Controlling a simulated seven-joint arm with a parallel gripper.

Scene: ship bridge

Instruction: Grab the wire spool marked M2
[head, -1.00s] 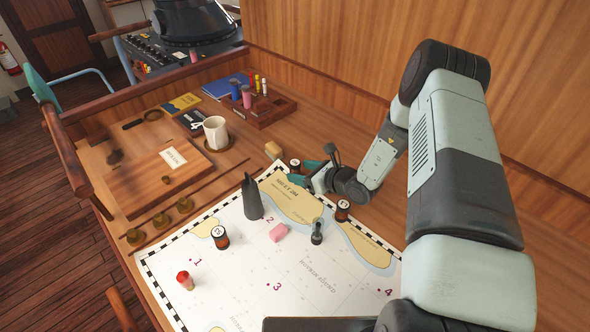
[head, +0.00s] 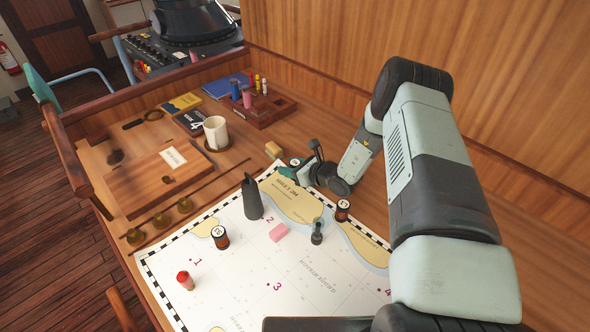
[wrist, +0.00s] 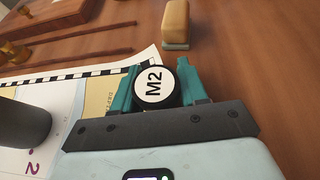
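The wire spool marked M2 (wrist: 154,88) is a dark spool with a white top label. In the wrist view it sits between the two teal fingers of my gripper (wrist: 159,80), one on each side. I cannot tell whether the fingers press on it or only stand around it. In the head view the M2 spool (head: 295,162) is at the far edge of the chart, partly hidden by my gripper (head: 292,167). It appears upright and at table height.
Two similar spools stand on the chart (head: 255,290), one left (head: 220,237) and one right (head: 342,210). A dark grey cone-like object (head: 252,197) stands near my gripper. A pink eraser (head: 278,232) and small dark piece (head: 317,232) are nearer.

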